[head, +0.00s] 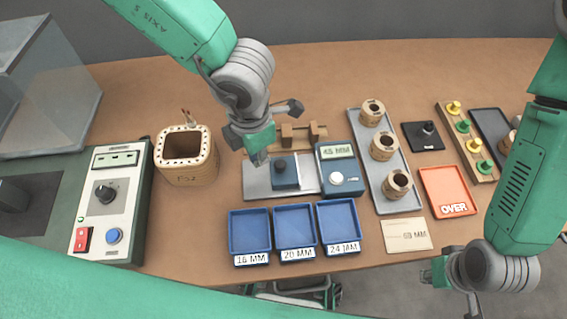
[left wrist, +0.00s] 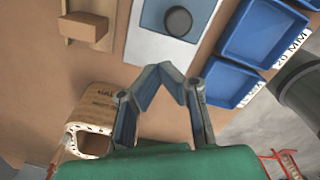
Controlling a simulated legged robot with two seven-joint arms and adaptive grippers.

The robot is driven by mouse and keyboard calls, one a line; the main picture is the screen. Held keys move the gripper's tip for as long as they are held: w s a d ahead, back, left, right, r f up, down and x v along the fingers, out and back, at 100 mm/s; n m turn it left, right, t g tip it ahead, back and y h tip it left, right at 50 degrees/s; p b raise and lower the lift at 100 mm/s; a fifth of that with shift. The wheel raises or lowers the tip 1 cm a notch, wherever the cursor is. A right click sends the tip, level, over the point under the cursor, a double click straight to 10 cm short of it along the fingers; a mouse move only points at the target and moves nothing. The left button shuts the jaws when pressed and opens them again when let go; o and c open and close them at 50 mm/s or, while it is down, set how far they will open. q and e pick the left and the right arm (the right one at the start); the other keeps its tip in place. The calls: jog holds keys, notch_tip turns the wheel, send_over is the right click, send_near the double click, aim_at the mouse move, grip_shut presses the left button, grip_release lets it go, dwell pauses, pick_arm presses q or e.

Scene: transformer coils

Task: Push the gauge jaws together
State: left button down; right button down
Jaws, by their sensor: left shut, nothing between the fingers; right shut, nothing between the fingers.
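The gauge has a grey base plate (head: 257,181), a blue block with a black knob (head: 285,172) and a blue block with a display reading 45 MM (head: 340,170). A gap of bare plate lies between the two blocks. My left gripper (head: 259,161) is shut and empty above the plate, left of the knobbed block. In the left wrist view, the closed fingertips (left wrist: 172,70) point toward the plate (left wrist: 150,45) and the black knob (left wrist: 178,20); contact cannot be told. My right gripper (head: 426,275) is shut and empty, low at the table's front edge.
Blue trays (head: 250,232) stand in front of the gauge. A wooden holder (head: 300,136) is behind it. A wooden box (head: 188,165) and control panel (head: 108,195) are left. A grey coil tray (head: 372,150) and orange tray (head: 447,190) are right.

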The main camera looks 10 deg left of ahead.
aim_at(288, 169)
pick_arm(q)
jog(key=shift+f, duration=0.3)
jog(key=shift+d+f+b, duration=0.45)
jog(key=shift+d+f, duration=0.2)
jog(key=shift+f, duration=0.35)
jog(key=shift+a, duration=0.6)
jog(key=shift+w+d, duration=0.2)
jog(key=shift+d, duration=0.9)
jog(key=shift+w+d+p, duration=0.2)
jog(key=shift+d+p, duration=0.25)
jog(key=shift+w+d+p, duration=0.15)
jog(key=shift+d+p, duration=0.05)
jog(key=shift+d, duration=0.45)
jog(key=shift+w+d+p, duration=0.15)
jog(key=shift+d, duration=0.45)
jog(key=shift+w+d, duration=0.15)
jog(key=shift+d, duration=0.2)
jog(key=shift+a, duration=0.1)
pick_arm(e)
jog(key=shift+d+r, duration=0.15)
jog(key=shift+r, duration=0.25)
pick_arm(q)
jog(key=shift+a, duration=0.1)
pick_arm(e)
jog(key=shift+r, duration=0.15)
